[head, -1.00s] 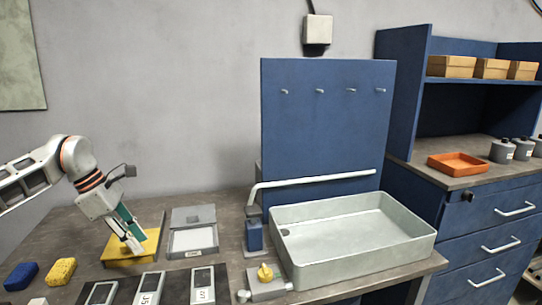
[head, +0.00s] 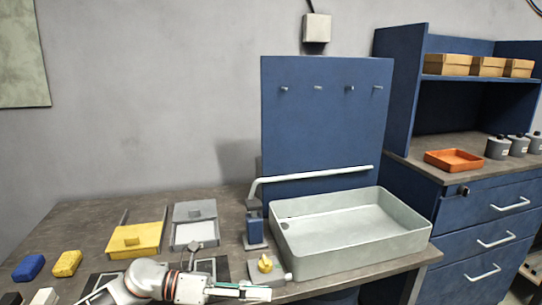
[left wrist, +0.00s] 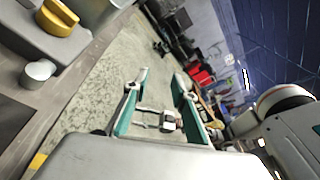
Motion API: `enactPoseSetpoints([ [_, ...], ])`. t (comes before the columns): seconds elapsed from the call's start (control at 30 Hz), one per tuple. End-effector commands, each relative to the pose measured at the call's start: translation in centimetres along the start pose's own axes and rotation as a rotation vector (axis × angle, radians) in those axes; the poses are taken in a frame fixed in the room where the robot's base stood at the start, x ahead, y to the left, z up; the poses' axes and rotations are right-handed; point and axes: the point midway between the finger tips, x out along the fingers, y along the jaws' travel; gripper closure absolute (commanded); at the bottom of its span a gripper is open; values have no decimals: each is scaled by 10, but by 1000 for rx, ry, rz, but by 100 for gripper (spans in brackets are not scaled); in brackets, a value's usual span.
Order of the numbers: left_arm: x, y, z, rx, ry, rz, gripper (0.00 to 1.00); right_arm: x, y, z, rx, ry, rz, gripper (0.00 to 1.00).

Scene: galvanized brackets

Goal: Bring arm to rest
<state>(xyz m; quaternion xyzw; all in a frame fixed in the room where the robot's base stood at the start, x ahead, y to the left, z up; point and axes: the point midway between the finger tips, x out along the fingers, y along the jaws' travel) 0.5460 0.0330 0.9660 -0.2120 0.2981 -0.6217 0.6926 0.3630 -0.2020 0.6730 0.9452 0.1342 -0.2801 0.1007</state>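My left arm (head: 150,279) reaches in low across the front of the bench. My left gripper (head: 262,292) points right near the bench's front edge, below the yellow valve knob (head: 265,263). In the left wrist view its two teal fingers stand apart with nothing held between them, and the gripper (left wrist: 162,84) looks out over the floor. My right gripper is in neither view.
A yellow lidded box (head: 137,240) and a grey one (head: 194,222) stand on the bench (head: 80,220). Sponges (head: 67,263) lie left. My arm partly hides the dark panels at the front.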

Motion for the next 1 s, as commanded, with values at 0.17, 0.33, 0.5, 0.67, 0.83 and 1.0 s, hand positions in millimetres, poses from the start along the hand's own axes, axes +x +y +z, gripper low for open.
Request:
enactPoseSetpoints([
  [0.17,21,-12,-4,-349,-300,-88,74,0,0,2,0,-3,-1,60],
  [0.33,10,3,-13,-718,-580,-131,74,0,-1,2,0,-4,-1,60],
  [0.5,-19,36,-49,-1116,-855,-141,74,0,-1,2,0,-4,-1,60],
  [0.67,-55,72,-115,-1501,-1113,-124,74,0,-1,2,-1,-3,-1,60],
  [0.83,-94,94,-217,-1899,-1384,-76,74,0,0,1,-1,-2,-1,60],
  [1.0,-120,92,-303,-2175,-1583,-26,74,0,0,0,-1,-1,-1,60],
])
